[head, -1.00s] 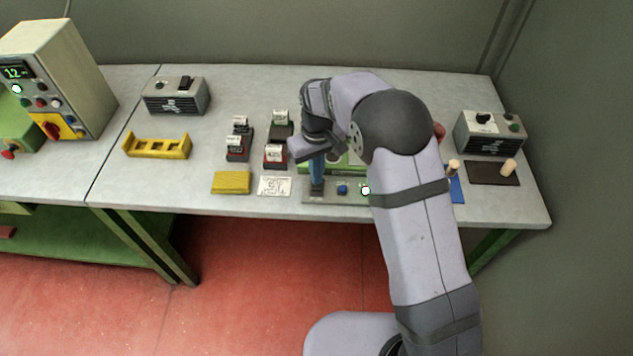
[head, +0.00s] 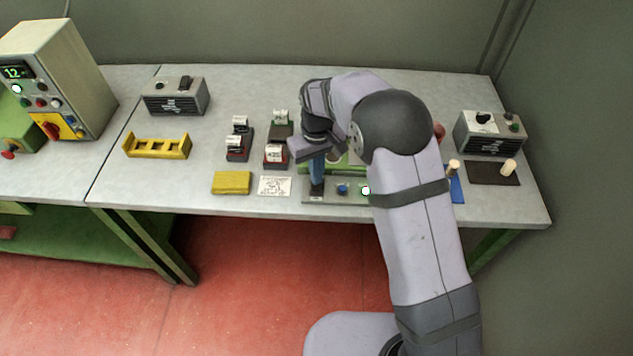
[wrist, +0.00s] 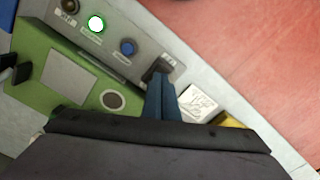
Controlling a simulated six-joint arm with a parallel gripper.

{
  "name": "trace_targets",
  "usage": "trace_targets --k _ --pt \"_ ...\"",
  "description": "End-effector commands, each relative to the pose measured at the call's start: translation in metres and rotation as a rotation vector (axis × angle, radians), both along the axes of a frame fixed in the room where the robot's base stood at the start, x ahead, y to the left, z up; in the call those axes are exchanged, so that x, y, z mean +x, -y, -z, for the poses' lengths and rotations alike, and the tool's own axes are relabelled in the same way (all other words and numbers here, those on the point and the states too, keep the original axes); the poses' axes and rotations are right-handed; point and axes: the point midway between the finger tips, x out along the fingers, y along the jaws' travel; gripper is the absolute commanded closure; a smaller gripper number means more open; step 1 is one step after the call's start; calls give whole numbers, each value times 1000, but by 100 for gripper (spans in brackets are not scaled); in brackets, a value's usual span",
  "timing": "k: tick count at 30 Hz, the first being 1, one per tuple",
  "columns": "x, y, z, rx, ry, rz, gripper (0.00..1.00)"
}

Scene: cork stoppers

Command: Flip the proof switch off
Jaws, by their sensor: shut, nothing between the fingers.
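A grey control panel (head: 333,199) lies along the front edge of the bench, with a blue button (head: 342,189) and a lit green-white lamp (head: 365,190). In the wrist view the panel carries the lit lamp (wrist: 96,23), the blue button (wrist: 128,47) and a black switch (wrist: 160,68) at its end. The panel's labels are too small to read, so I cannot confirm which is the proof switch. My gripper (head: 317,187) points down at the panel's left end. Its blue fingers (wrist: 161,88) are together and empty, right at the black switch, partly hiding it. I cannot tell whether they touch or which way the switch is set.
A green fixture (wrist: 65,75) adjoins the panel. A printed card (head: 274,186) and a yellow block (head: 231,182) lie to the left. Small labelled stands (head: 238,148) are behind. Grey switch boxes (head: 176,103) and (head: 490,140) stand farther back. My arm hides the right part.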

Motion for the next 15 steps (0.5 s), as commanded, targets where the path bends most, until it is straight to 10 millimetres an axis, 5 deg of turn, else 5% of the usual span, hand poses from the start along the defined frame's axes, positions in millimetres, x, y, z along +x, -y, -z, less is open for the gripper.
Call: trace_targets --k 15 --pt "0 0 6 0 0 0 100"
